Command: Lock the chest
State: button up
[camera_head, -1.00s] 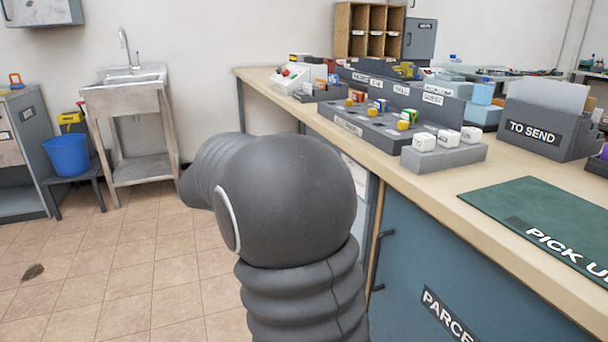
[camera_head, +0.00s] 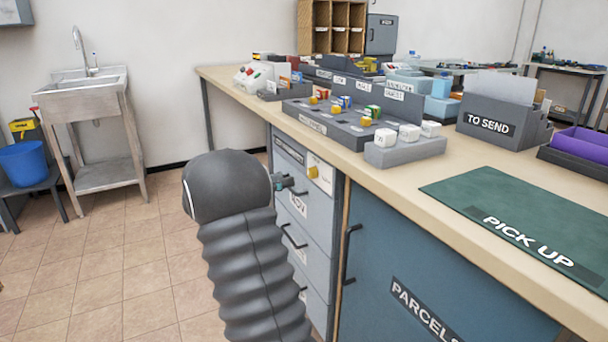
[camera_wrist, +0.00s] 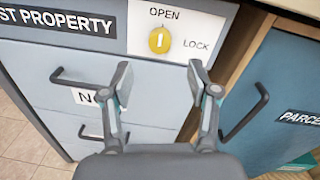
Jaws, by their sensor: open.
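The chest (camera_head: 315,222) is a grey drawer unit under the counter, with dark handles and a top panel reading "ST PROPERTY" in the wrist view (camera_wrist: 85,62). A round yellow lock knob (camera_wrist: 159,40) sits on its white plate (camera_wrist: 140,38), marked OPEN above and LOCK at the right. The pale mark on the knob is about upright, towards OPEN. The knob also shows in the head view (camera_head: 312,172). My gripper (camera_wrist: 158,80) is open and empty, its fingertips apart on either side below the knob, not touching it. In the head view my gripper (camera_head: 284,183) is mostly hidden behind my arm.
A blue PARCELS cabinet (camera_head: 400,265) with a dark handle (camera_head: 350,255) stands right of the chest. Above is the counter (camera_head: 400,172) with a block tray (camera_head: 350,128), a TO SEND box (camera_head: 490,125) and a green PICK UP mat (camera_head: 510,215). Floor at left is open.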

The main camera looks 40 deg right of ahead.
aim_at(309, 173)
jog(key=x, duration=0.7)
jog(key=shift+d, duration=0.2)
grip_shut()
